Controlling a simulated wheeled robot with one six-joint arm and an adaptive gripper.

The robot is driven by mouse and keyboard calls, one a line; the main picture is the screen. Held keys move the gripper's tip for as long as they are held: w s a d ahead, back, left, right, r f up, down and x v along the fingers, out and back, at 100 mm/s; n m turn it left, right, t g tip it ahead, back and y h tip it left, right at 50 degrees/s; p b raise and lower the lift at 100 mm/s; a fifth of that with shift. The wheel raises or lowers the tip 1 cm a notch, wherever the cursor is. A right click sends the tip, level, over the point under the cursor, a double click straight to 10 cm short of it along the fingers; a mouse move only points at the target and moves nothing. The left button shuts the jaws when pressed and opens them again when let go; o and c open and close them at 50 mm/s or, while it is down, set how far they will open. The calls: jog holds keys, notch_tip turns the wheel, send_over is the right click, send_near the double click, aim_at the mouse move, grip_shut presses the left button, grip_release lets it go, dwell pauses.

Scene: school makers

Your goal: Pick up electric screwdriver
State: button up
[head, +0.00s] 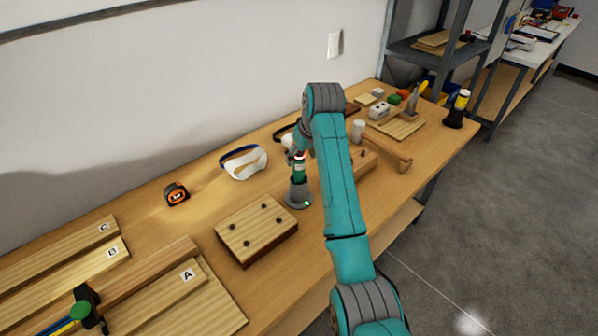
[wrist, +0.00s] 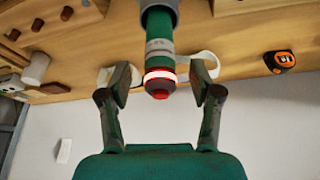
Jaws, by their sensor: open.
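The electric screwdriver (head: 299,176) stands upright in a grey conical base (head: 298,194) on the workbench. It has a green body, a lit white ring and a red end. A small green light shows on the base. In the wrist view the screwdriver (wrist: 159,38) comes down from the top edge, its red end between my fingers. My gripper (wrist: 162,82) is open, one finger on each side of that end, with visible gaps on both sides. In the head view my gripper is mostly hidden behind my teal arm, just above the screwdriver.
On the wooden workbench (head: 140,205), a holed wooden block (head: 256,232) lies left in front of the base. White goggles (head: 244,163) and an orange tape measure (head: 176,194) lie further left. A mallet (head: 385,147) lies right of my arm. The wall is behind.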

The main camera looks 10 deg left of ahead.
aim_at(299, 162)
jog(key=x, duration=0.4)
jog(key=shift+f, duration=0.15)
grip_shut()
